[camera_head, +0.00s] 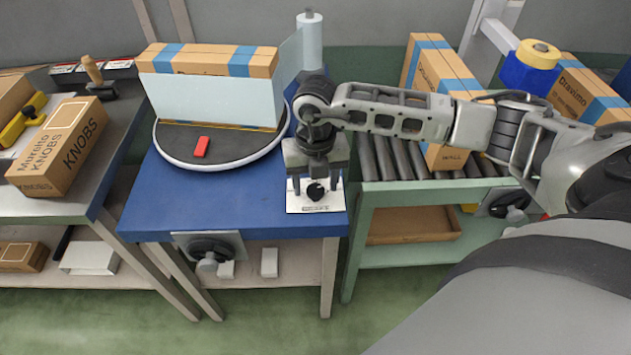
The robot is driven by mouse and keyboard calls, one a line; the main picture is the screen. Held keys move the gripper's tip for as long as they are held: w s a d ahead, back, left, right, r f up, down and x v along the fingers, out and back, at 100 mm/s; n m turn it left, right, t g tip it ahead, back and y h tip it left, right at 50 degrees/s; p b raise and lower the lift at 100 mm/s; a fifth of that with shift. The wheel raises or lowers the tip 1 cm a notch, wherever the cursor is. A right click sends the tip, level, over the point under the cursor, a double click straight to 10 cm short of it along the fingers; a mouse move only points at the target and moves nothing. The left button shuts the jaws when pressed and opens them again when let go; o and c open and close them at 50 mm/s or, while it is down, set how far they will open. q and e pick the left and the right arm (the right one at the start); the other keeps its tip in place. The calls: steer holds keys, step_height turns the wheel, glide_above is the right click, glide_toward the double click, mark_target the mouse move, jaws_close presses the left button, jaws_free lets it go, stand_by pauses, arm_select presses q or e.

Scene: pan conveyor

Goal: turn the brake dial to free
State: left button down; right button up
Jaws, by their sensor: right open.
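The brake dial (316,191) is a small black knob on a white plate (334,206) at the front right corner of the blue table (250,208). My right gripper (317,188) points down over the plate. Its two fingers are apart, one on the left and one on the right of the dial. I cannot tell whether they touch it. The lettering on the plate is too small to read, so the dial's setting is unclear. My left gripper is not in view.
A roller conveyor (385,160) with cartons lies right. A black handwheel (211,250) is on the table's front.

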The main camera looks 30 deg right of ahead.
steer(key=shift+f, duration=0.4)
steer(key=c, duration=1)
